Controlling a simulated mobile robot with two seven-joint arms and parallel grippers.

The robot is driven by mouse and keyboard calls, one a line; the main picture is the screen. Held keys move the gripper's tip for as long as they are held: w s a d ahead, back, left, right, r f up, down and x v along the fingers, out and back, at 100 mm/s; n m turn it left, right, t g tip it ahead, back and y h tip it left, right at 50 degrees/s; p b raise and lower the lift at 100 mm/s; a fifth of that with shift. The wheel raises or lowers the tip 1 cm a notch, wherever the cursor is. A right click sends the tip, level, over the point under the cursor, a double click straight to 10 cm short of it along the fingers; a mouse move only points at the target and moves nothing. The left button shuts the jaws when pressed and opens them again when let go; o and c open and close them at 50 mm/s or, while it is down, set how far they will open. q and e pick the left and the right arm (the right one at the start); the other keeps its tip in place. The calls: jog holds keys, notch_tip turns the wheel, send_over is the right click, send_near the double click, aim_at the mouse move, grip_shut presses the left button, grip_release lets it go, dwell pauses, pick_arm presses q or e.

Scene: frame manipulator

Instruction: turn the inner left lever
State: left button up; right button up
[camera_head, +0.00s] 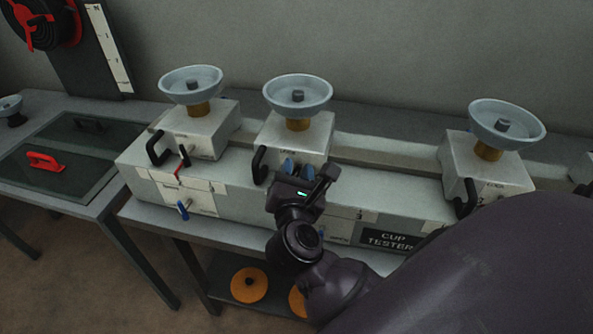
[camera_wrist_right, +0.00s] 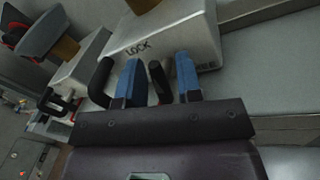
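The inner left lever (camera_head: 260,166) is a black bent handle on the front of the second white box (camera_head: 283,140) from the left. In the right wrist view the lever (camera_wrist_right: 99,82) shows left of the fingers, below the word LOCK. My right gripper (camera_head: 298,170) is at this box's front. In the wrist view its two blue fingers (camera_wrist_right: 158,85) stand apart on either side of a dark upright piece, with narrow gaps visible beside it. Whether that piece is part of the lever is hard to tell. My left gripper is not in view.
Similar boxes with levers and grey cups stand to the left (camera_head: 203,135) and right (camera_head: 480,165); another is partly cut off at the right edge. A CUP TESTER sign (camera_head: 390,240) is on the bench front. A red handle (camera_head: 45,161) lies on the left table's dark panel.

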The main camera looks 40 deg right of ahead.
grip_shut()
jog(key=shift+r+p, duration=0.1)
jog(key=shift+p, duration=0.25)
jog(key=n+p, duration=0.1)
jog(key=p, duration=0.1)
jog(key=n+p, duration=0.2)
jog(key=shift+w+a+r+g, duration=0.1)
jog(key=shift+r+g, duration=0.1)
jog(key=shift+g, duration=0.1)
jog(key=shift+n+p, duration=0.3)
jog(key=shift+p, duration=0.25)
jog(key=shift+w+f+n+p, duration=0.1)
jog(key=shift+f+n+p, duration=0.05)
jog(key=shift+n+p, duration=0.2)
jog(key=shift+o, duration=1.2)
grip_release()
jog(key=shift+f, duration=0.1)
